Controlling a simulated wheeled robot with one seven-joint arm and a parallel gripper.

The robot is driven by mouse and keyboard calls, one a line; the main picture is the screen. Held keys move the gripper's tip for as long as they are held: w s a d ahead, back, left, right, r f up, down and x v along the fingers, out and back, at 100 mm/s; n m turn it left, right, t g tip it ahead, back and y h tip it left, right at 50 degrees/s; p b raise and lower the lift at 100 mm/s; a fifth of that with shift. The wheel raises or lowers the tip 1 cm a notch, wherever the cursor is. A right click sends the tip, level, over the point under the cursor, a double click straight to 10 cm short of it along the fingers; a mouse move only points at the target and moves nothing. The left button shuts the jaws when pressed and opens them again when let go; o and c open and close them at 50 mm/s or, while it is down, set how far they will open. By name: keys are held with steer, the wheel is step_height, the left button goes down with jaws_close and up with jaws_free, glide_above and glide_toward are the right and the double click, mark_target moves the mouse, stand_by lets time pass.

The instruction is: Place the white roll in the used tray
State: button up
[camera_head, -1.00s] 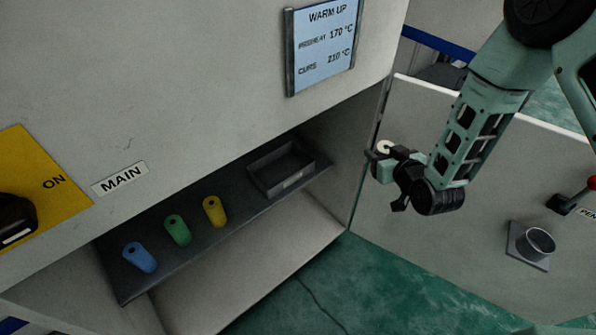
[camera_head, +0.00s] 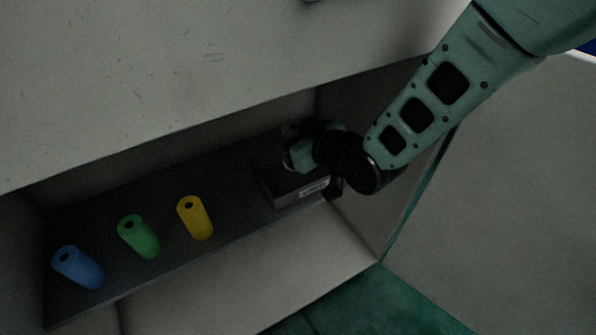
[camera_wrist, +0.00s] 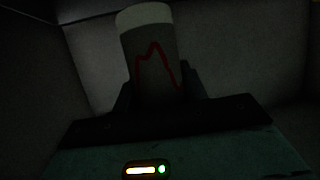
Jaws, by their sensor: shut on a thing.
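The white roll (camera_wrist: 146,17) stands up between the fingers of my gripper (camera_wrist: 157,88) in the wrist view. It has a pale top and a red curved line on its shaded side. My gripper is shut on it. In the head view my gripper (camera_head: 298,152) is over the used tray (camera_head: 285,198), a dark open tray with a light label on its front. The roll is mostly hidden there by my gripper and the shadow. I cannot tell whether the roll touches the tray floor.
The tray is at the right end of a dark shelf (camera_head: 235,225) inside a recess. The recess's side wall is close on the right, and the overhanging panel (camera_head: 190,80) is above.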

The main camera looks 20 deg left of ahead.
step_height(320, 180, down, 9)
steer(key=b, duration=0.3)
steer(key=shift+r, duration=0.15)
steer(key=o, duration=1)
steer(key=shift+r, duration=0.1)
steer(key=p+v, duration=0.3)
steer(key=v, duration=0.9)
